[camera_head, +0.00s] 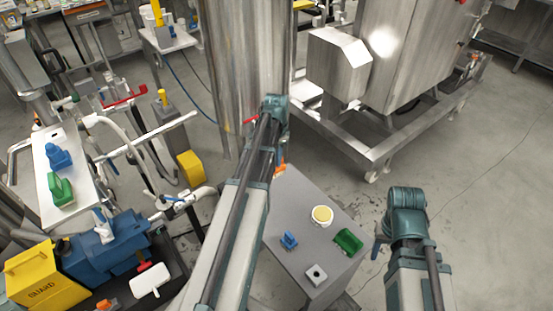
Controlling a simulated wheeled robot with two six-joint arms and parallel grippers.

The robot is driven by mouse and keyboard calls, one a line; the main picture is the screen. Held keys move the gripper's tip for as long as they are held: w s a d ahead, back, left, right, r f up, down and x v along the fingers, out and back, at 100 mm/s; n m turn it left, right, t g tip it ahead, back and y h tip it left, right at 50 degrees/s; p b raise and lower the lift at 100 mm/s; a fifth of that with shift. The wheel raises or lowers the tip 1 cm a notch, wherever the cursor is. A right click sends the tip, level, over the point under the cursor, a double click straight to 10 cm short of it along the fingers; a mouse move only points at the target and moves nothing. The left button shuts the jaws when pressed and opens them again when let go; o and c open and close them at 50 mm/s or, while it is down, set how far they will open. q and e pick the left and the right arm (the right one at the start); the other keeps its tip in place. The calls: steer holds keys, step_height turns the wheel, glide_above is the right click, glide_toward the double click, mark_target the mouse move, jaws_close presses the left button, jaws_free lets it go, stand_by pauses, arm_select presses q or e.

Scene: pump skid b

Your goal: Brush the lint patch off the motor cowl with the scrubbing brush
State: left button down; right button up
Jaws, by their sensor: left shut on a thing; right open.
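My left arm stretches up the middle, and its wrist (275,105) is in front of the steel column. The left gripper's fingers are mostly hidden behind my own arm. An orange piece (281,165) shows just below the wrist, by the back corner of the grey cabinet; it looks like part of the scrubbing brush in that gripper. My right gripper (379,246) is open and empty, right of the cabinet, partly hidden by its arm. A blue motor (125,262) stands at lower left, apart from both grippers. I cannot make out the lint patch on its cowl for certain.
The grey cabinet top (305,205) holds a yellow-topped round tub (322,215), a green block (348,241), a blue piece (288,240) and a white block (316,274). A yellow guard (45,278) and white pipes (135,150) crowd the left. Open floor lies right.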

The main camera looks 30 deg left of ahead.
arm_select(q)
steer(key=shift+f, duration=0.2)
step_height(320, 180, down, 13)
steer(key=b, duration=1.3)
steer(key=shift+f+b, duration=0.1)
steer(key=shift+b, duration=0.2)
steer(key=shift+f, duration=0.2)
stand_by(0.8)
steer(key=c, duration=0.7)
jaws_free()
steer(key=shift+r, duration=0.15)
step_height(320, 180, up, 14)
steer(key=p, duration=1.3)
steer(key=shift+f, duration=0.2)
